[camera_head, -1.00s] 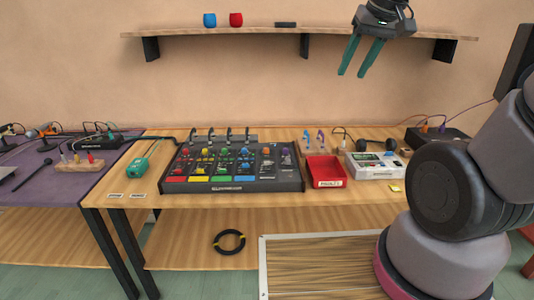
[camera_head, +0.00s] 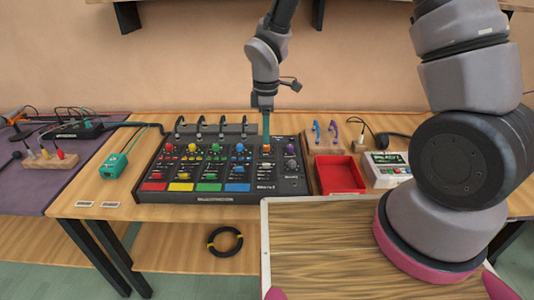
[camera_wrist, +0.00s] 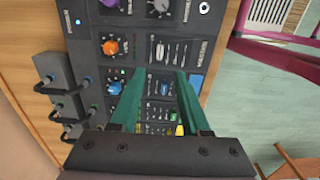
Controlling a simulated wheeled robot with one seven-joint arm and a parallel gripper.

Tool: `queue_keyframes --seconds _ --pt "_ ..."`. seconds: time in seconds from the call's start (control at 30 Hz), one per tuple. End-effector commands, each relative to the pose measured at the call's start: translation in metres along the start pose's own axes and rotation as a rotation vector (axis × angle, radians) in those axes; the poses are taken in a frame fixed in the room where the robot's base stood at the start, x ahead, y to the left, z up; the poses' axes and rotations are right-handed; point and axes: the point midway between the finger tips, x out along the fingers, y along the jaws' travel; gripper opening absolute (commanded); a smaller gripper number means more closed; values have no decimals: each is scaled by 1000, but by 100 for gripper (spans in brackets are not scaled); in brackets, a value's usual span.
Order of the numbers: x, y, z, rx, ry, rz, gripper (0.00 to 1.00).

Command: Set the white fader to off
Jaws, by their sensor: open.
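The black mixer (camera_head: 215,198) lies on the wooden table. It carries rows of coloured knobs, sliders and pads. In the wrist view, a pale, whitish fader cap (camera_wrist: 160,52) sits in a slot beside the orange knob (camera_wrist: 110,47). It lies just beyond my fingertips in that picture.

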Motion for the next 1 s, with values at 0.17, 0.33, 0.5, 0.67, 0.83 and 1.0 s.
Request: queue_keyframes --seconds 0.17,0.33,0.5,0.67,0.83,1.0 --pt "20 -1 0 -5 -3 -4 46" --pt "53 -1 0 -3 -4 -5 46" --pt "83 -1 0 -1 -3 -3 46" --pt "100 0 0 -1 -1 -1 46" --pt "107 0 0 0 0 1 46" --pt "107 0 0 0 0 1 46"
